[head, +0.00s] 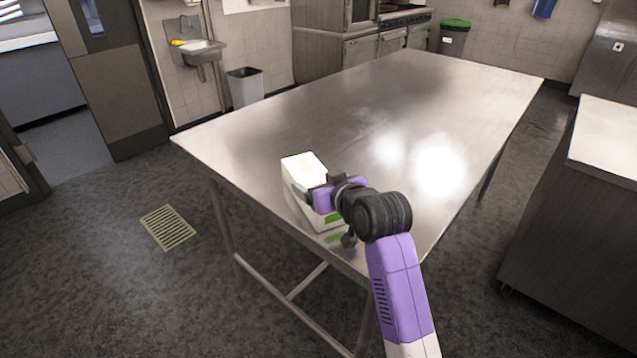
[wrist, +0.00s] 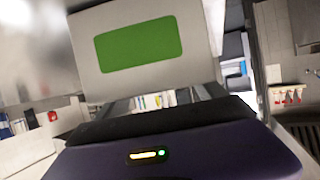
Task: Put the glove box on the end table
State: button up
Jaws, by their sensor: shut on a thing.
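The glove box (head: 303,168) is white with a green patch and is at the near left edge of a steel table (head: 400,100). My gripper (head: 312,196) is shut on the box, reaching it from the right in the head view. In the wrist view the box (wrist: 200,60) fills the upper middle, with its green rectangle facing the camera. The fingers partly hide the box in the head view. I cannot tell whether the box touches the tabletop or is held just above it.
The rest of the steel tabletop is bare. A second counter (head: 606,140) stands at the right, with a strip of floor between. A sink (head: 198,50) and a grey bin (head: 245,87) are by the back left wall. A green-lidded bin (head: 454,38) stands at the back.

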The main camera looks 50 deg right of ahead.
jog(key=o, duration=1.7)
jog(key=v, duration=1.2)
